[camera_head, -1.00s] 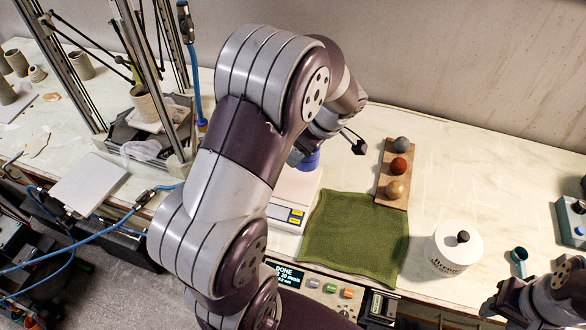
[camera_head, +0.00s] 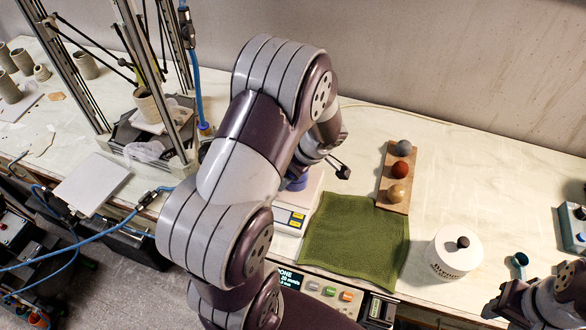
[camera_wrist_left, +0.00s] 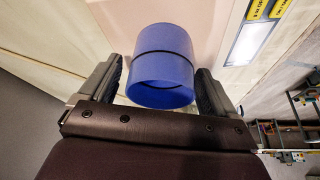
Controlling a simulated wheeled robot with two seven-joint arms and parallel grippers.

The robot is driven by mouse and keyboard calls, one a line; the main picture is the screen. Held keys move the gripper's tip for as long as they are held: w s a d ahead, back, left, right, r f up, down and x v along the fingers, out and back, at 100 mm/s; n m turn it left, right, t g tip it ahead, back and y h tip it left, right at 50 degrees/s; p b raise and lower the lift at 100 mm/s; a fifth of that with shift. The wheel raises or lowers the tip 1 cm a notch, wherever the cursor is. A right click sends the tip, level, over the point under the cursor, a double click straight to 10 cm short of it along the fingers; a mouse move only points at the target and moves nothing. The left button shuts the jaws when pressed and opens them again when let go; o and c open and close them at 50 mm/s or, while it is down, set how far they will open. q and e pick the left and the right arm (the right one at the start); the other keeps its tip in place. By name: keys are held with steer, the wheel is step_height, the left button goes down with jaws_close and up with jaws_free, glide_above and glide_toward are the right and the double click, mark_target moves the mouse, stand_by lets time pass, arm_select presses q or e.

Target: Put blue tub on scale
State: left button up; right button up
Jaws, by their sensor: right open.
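The blue tub (camera_head: 297,183) is over the pale plate of the scale (camera_head: 291,217) in the head view, partly hidden by my left arm. I cannot tell whether its bottom touches the plate. Only one left fingertip shows clearly in the head view. My right gripper (camera_head: 497,308) is open at the lower right, partly cut off.
A green cloth (camera_head: 352,237) lies right of the scale. A board (camera_head: 383,188) with three balls stands behind it. A framed machine (camera_head: 150,105) stands at the left.

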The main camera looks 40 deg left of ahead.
arm_select(q)
steer(key=shift+w+d+r, duration=0.1)
steer(key=shift+r, duration=0.35)
steer(key=v, duration=1.1)
steer(key=s+d+f+m+h, duration=0.2)
steer(key=s+d+m, duration=0.2)
steer(key=m, duration=0.5)
steer(key=s+d+f+m+t+h, duration=0.1)
steer(key=s+d+m, duration=0.3)
steer(key=m, duration=0.5)
steer(key=shift+d+f+h, duration=0.65)
steer(key=shift+d+h, duration=0.05)
steer(key=shift+d, duration=0.2)
steer(key=shift+s, duration=0.1)
